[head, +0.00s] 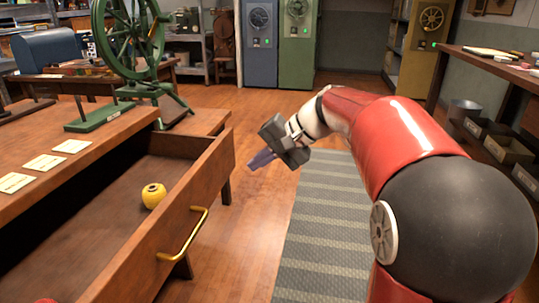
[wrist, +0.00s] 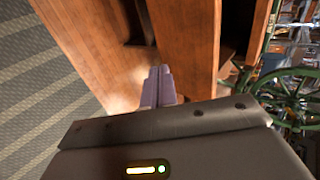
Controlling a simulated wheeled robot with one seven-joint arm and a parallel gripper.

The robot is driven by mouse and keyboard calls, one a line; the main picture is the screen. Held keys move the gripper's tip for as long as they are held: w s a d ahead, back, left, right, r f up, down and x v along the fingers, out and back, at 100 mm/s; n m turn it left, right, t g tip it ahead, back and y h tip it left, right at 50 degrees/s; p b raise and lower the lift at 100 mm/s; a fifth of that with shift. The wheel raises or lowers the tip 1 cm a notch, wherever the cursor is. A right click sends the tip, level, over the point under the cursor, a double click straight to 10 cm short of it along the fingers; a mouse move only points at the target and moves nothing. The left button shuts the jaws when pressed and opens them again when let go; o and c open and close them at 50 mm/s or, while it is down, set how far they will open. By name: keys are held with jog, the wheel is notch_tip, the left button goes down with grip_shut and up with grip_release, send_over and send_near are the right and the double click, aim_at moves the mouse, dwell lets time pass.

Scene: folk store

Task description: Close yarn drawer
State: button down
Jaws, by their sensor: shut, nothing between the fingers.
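The yarn drawer (head: 150,250) is pulled open from the wooden table at the left in the head view. A yellow ball of yarn (head: 153,196) lies inside it. A brass handle (head: 184,236) is on its front panel. My gripper (head: 262,160) is in the air beyond the far end of the drawer front, to the right of it, and apart from the handle. Its purple fingers are shut and empty. In the wrist view the fingers (wrist: 158,88) point towards a wooden panel (wrist: 185,45); I cannot tell whether they touch it.
A green spinning wheel (head: 128,40) and paper cards (head: 43,162) are on the table. A striped grey rug (head: 325,220) covers the floor to the right of the drawer. A shelf with boxes (head: 505,149) stands at the right. Wooden floor between drawer and rug is clear.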

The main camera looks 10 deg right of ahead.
aim_at(217, 177)
jog(key=a+f, duration=0.1)
jog(key=a, duration=0.1)
jog(key=w+a+f, duration=0.1)
jog(key=a, duration=0.1)
jog(key=w+a+f, duration=0.1)
jog(key=a, duration=0.1)
jog(key=shift+w+f, duration=0.1)
jog(key=shift+w, duration=0.15)
jog(key=shift+w+a, duration=0.2)
jog(key=shift+a, duration=0.25)
